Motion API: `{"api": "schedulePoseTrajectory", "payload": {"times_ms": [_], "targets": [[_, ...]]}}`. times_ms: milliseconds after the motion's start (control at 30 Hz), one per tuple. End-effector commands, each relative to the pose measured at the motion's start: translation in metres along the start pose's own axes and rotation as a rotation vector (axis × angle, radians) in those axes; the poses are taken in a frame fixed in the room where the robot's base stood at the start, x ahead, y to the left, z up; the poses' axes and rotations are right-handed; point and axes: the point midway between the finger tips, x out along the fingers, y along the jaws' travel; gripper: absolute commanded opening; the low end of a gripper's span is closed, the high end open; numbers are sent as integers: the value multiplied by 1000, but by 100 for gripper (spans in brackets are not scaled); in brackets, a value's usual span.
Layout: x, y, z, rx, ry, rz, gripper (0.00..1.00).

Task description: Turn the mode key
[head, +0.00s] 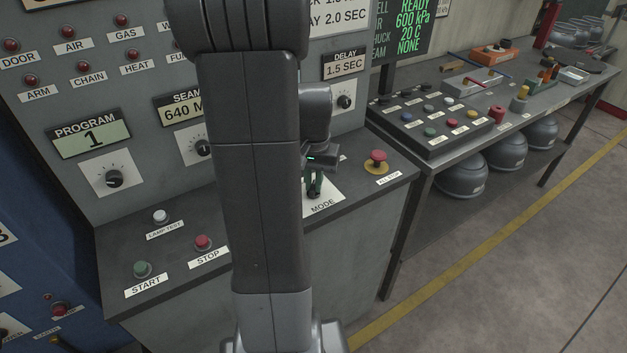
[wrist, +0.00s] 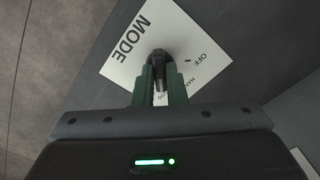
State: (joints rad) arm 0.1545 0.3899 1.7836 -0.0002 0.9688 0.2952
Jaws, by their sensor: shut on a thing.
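The mode key (wrist: 158,58) is a small dark key standing in the middle of a white plate marked MODE (wrist: 127,42). My gripper (wrist: 161,75) has green fingers shut on the key. In the head view my gripper (head: 314,186) is at the MODE plate (head: 324,203) on the console ledge. My arm hides the left side of the plate there. I cannot tell which position the key points to.
A red ALL STOP button (head: 378,158) stands just right of the MODE plate. A red STOP button (head: 203,242), a green START button (head: 142,269) and a white LAMP TEST button (head: 160,216) lie to the left. The upright panel (head: 150,75) with dials rises behind.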

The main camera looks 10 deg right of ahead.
Motion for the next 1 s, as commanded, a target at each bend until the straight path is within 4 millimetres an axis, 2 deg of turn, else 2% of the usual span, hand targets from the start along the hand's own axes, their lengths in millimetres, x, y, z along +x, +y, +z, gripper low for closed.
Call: {"api": "schedulePoseTrajectory", "payload": {"times_ms": [333, 367, 467, 767, 867, 1000], "targets": [[-2, 0, -1, 4, 5, -1, 0], [-2, 0, -1, 4, 5, -1, 16], [-1, 0, -1, 3, 4, -1, 34], [-2, 0, -1, 3, 2, -1, 34], [-9, 0, -1, 3, 3, -1, 34], [-34, 0, -1, 3, 6, -2, 34]]}}
